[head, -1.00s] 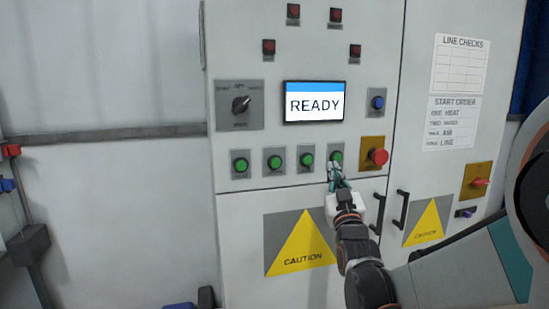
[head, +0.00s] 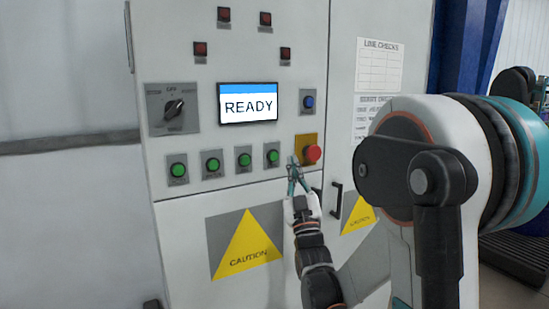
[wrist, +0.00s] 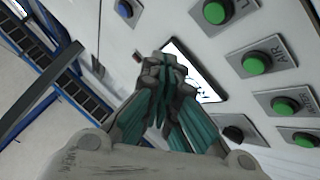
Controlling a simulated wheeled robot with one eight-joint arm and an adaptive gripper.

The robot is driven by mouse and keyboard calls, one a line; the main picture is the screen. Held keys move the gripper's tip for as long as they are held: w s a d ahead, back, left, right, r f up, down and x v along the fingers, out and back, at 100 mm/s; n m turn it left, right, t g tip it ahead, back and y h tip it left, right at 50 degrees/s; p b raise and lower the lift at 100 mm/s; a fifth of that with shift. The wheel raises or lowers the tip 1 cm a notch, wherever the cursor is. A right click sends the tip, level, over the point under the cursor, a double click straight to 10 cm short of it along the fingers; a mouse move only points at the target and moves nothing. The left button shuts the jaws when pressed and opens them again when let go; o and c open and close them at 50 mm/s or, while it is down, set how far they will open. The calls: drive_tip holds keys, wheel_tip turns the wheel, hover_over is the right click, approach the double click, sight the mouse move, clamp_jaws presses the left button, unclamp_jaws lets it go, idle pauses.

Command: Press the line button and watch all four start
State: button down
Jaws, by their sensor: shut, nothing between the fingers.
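The line button is a green push button (head: 272,155), rightmost in a row of several on the grey cabinet. In the wrist view it is the top green button (wrist: 215,12), its label beginning with "L". My gripper (head: 293,163) is shut and empty. In the head view its tips show between the line button and the red mushroom button, slightly below both. The wrist view shows the fingers together (wrist: 165,68), apart from the green buttons in the picture. The screen (head: 248,103) reads READY. The other green buttons (head: 212,163) run to the left.
The red mushroom button (head: 313,154) on its yellow plate is close right of my fingertips. A blue button (head: 308,102) is above it. A black selector (head: 173,108) is left of the screen. Several dark red lamps (head: 224,15) are above. A black door handle (head: 336,198) stands lower right.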

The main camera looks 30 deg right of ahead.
sight(277, 159)
drive_tip(key=shift+w+a, duration=0.15)
drive_tip(key=shift+w, duration=3.85)
drive_tip(key=shift+w, duration=0.4)
drive_tip(key=shift+w, duration=0.4)
drive_tip(key=shift+s, duration=0.85)
drive_tip(key=s, duration=0.5)
drive_tip(key=shift+b, duration=0.35)
